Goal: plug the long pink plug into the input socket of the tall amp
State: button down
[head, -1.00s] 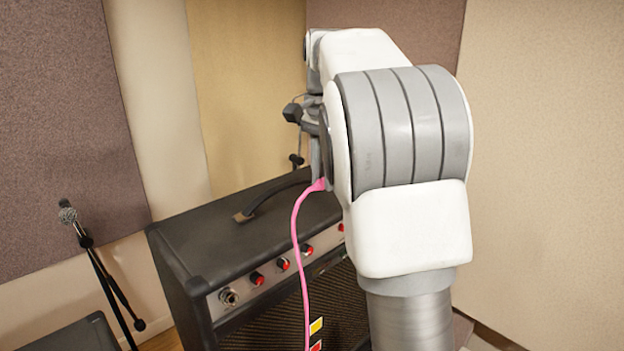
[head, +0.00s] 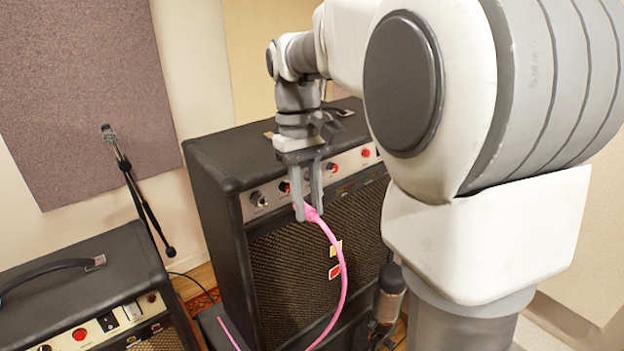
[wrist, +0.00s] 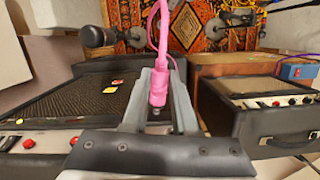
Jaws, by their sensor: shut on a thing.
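The tall amp (head: 217,165) stands in the middle of the head view, with a silver control panel and red knobs along its front top. Its input socket (head: 258,199) is the round metal jack at the panel's left end. My gripper (head: 308,208) is in front of the panel, to the right of the socket, pointing down. It is shut on the pink plug (head: 311,213), whose cable hangs in a curve below. In the wrist view the pink plug (wrist: 157,80) lies between the fingers, its metal tip pointing towards the palm. The plug is apart from the socket.
A lower amp (head: 75,280) with a handle stands at the left. A microphone on a stand (head: 135,180) is behind it. A dark microphone (head: 388,295) stands right of the tall amp's grille. A patterned rug (wrist: 200,30) shows in the wrist view.

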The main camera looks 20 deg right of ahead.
jog(key=w+a+f+n, duration=0.1)
jog(key=w+a+f, duration=0.2)
jog(key=w, duration=0.2)
jog(key=shift+a+n+p, duration=0.3)
jog(key=shift+p, duration=0.05)
dwell(0.4)
jog(key=shift+w+a+p, duration=0.1)
jog(key=shift+w+p, duration=0.1)
jog(key=shift+p, duration=0.4)
dwell(0.6)
jog(key=shift+w+a+f+p, duration=0.1)
jog(key=shift+w+a+p, duration=0.05)
jog(key=shift+w+p, duration=0.35)
jog(key=shift+w+a+f+p, duration=0.1)
jog(key=shift+w+a+p, duration=0.05)
jog(key=shift+w+p, duration=0.35)
dwell(1.7)
jog(key=c, duration=0.6)
grip_release()
jog(key=shift+s, duration=0.1)
